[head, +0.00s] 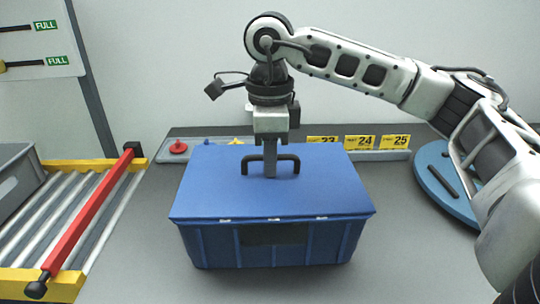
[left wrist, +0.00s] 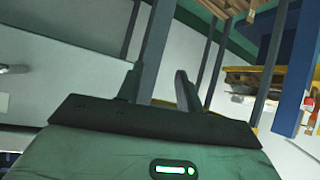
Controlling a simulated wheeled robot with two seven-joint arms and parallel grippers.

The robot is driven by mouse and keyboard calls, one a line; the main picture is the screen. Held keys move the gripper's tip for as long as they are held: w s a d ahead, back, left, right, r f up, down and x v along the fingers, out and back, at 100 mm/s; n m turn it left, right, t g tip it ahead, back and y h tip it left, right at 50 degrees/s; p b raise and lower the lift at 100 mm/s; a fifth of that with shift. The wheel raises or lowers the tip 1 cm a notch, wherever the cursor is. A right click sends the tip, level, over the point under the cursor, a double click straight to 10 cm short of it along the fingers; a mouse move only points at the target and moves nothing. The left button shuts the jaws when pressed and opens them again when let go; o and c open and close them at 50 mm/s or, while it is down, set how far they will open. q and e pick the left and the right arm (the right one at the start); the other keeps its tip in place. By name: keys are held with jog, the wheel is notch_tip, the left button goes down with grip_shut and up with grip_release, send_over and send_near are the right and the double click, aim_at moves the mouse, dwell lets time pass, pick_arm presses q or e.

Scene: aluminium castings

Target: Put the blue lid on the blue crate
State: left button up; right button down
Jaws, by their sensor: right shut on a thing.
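The blue lid (head: 225,185) lies over the top of the blue crate (head: 215,245) on the grey table. The lid covers the crate's opening, and its front edge runs along the crate's front rim; small pale spots show there. I cannot tell whether it is fully seated. My right gripper (head: 270,172) points straight down and is shut on the lid's black handle (head: 289,159). My left gripper (left wrist: 158,88) shows only in the left wrist view, with its two fingers apart and nothing between them.
A roller conveyor (head: 60,215) with yellow ends and a red bar (head: 90,215) stands at left, beside a grey bin (head: 18,175). A rail with yellow number tags (head: 360,142) runs behind the crate. A blue round plate (head: 440,180) lies at right. The table beside the crate is clear.

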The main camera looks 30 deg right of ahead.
pick_arm(q)
jog(key=shift+f, duration=0.1)
pick_arm(e)
jog(key=c, duration=1.4)
grip_release()
jog(key=shift+r, duration=0.35)
pick_arm(q)
jog(key=r+p, duration=0.1)
jog(key=p, duration=0.1)
jog(key=r+p, duration=0.1)
jog(key=shift+s+a+r+p, duration=0.2)
jog(key=shift+r+p, duration=0.1)
jog(key=shift+p, duration=0.1)
pick_arm(e)
notch_tip(320, 180, up, 15)
